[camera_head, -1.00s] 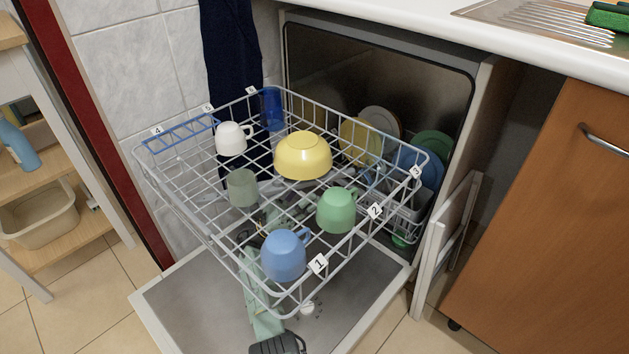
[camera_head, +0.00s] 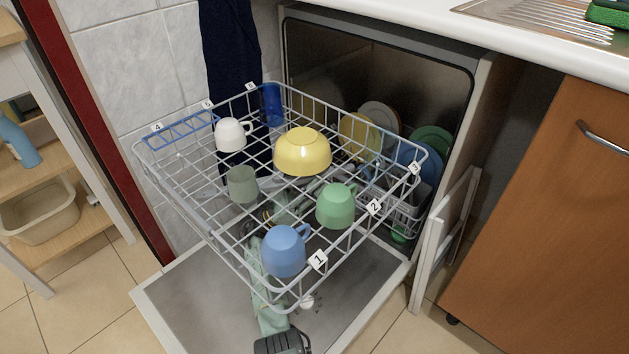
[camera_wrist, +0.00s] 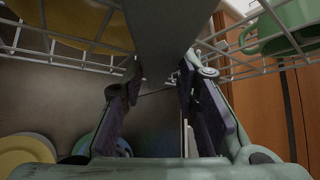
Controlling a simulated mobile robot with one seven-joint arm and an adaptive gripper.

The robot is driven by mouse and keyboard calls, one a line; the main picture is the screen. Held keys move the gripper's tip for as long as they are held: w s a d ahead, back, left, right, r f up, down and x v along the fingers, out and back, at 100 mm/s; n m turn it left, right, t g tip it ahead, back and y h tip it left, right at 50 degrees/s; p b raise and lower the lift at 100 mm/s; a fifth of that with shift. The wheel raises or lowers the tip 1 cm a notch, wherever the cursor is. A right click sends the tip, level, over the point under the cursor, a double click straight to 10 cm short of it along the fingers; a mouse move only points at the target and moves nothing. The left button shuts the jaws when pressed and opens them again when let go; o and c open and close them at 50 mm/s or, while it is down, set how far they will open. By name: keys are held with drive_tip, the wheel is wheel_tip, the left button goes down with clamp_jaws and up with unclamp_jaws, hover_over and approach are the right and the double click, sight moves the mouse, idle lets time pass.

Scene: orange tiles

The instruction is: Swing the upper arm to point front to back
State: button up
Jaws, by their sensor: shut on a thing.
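The upper spray arm (camera_wrist: 172,35) is a flat grey bar under the upper rack. In the wrist view it runs from the top edge down to between my fingers. My gripper (camera_wrist: 161,78) is shut on it, with one dark-padded finger on each side. In the head view my arm reaches in low from the front, under the upper rack (camera_head: 228,262). The rack wires and cups hide most of my gripper and the spray arm there, so the bar's full direction cannot be told.
The pulled-out rack holds a yellow bowl (camera_head: 302,152), blue mug (camera_head: 284,251), green mug (camera_head: 336,205), white cup (camera_head: 231,135), grey-green cup (camera_head: 242,184) and blue glass (camera_head: 271,104). Plates (camera_head: 358,138) stand in the lower rack behind. The open door (camera_head: 190,300) lies below.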

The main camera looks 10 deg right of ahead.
clamp_jaws()
drive_tip(key=shift+w+a+r+n+t, duration=0.1)
drive_tip(key=shift+w+n+t, duration=0.2)
drive_tip(key=shift+t, duration=0.4)
idle(0.3)
drive_tip(key=shift+w+a+n+t+y+p, duration=0.35)
drive_tip(key=shift+w+n+t+y+p, duration=0.45)
drive_tip(key=shift+t, duration=1.65)
drive_tip(key=shift+w+a+n+t+y+p, duration=0.4)
drive_tip(key=shift+w+n+t+y, duration=0.8)
drive_tip(key=shift+t, duration=1.3)
drive_tip(key=shift+w+a+n+t+y+p, duration=0.35)
drive_tip(key=shift+n+t+y+p, duration=0.3)
drive_tip(key=shift+n+t, duration=1.3)
drive_tip(key=shift+m+t, duration=0.45)
drive_tip(key=shift+t, duration=0.05)
drive_tip(key=o, duration=0.7)
unclamp_jaws()
drive_tip(key=shift+d, duration=0.1)
drive_tip(key=shift+c, duration=0.2)
drive_tip(key=shift+o, duration=0.2)
drive_tip(key=shift+h, duration=0.25)
drive_tip(key=shift+d, duration=0.1)
